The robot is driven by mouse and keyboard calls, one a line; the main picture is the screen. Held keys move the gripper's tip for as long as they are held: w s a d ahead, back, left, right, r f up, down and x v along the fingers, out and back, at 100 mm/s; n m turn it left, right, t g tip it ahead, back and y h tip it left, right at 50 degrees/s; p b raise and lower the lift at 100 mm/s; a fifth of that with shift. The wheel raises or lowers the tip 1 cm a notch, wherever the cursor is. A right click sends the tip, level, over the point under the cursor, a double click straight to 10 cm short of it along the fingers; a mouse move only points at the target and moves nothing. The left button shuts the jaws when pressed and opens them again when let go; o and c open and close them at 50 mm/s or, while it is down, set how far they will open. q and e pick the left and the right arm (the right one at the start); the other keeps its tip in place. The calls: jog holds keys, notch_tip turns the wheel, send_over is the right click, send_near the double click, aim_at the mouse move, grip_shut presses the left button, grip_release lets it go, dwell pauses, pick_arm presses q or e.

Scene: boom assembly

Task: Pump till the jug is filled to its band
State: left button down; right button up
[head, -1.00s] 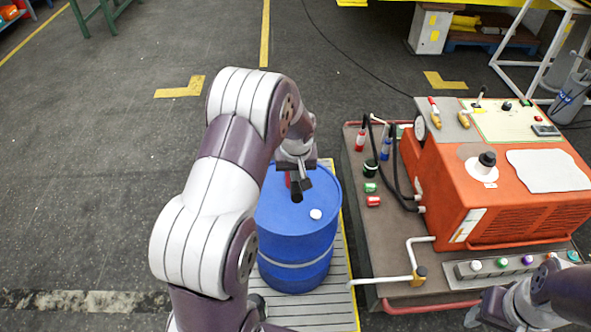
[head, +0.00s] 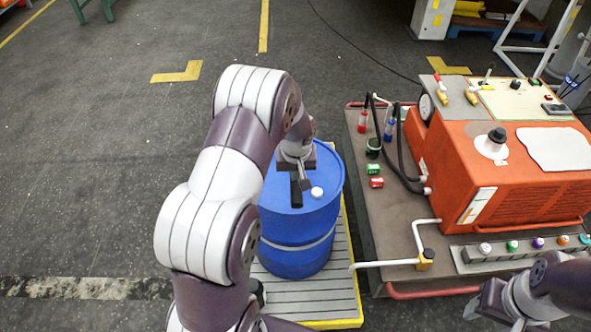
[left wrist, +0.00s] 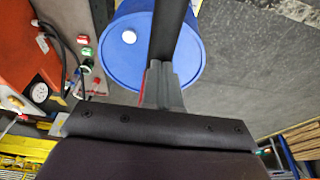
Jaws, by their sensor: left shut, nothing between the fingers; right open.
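The blue drum (head: 297,259) stands upright on a slatted platform, with a white cap (head: 317,192) on its top. My left gripper (head: 301,185) is over the drum's top and is shut and empty. In the left wrist view its grey fingers (left wrist: 163,85) overlap the near edge of the drum (left wrist: 118,62). A dark bar (left wrist: 168,25) runs beyond the fingers across the drum; I cannot tell whether it is a pump part. A thin red strip shows beside the fingers. My right gripper (head: 481,307) is open at the lower right. I cannot make out the jug or its band.
An orange machine (head: 533,200) stands on a brown base (head: 360,220) right of the drum, with black hoses and small coloured items. A white pipe (head: 385,264) juts towards the drum. The slatted platform (head: 345,293) has a yellow edge. Floor left of my left arm is clear.

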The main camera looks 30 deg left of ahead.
pick_arm(q)
jog(key=w+a+p+v, duration=0.1)
jog(key=p+v, duration=0.6)
jog(key=v, duration=0.1)
jog(key=w+a+r+p+v, duration=0.1)
jog(key=w+p+v, duration=0.1)
jog(key=p+v, duration=0.5)
jog(key=v, duration=0.2)
jog(key=shift+w+r, duration=0.2)
jog(key=shift+r, duration=0.15)
jog(key=shift+w, duration=0.1)
jog(key=s+d+f+m+b, duration=0.2)
jog(key=s+d, duration=0.4)
jog(key=s, duration=0.3)
jog(key=s+d+f+m+g+h+b, duration=0.1)
jog(key=s+d+f+m+b, duration=0.1)
jog(key=s+d+m+b, duration=0.2)
jog(key=s+d+b, duration=0.1)
jog(key=s+b, duration=0.2)
jog(key=s, duration=0.3)
jog(key=shift+s+d+f+m, duration=0.2)
jog(key=shift+s+d+m, duration=0.1)
jog(key=shift+d, duration=0.1)
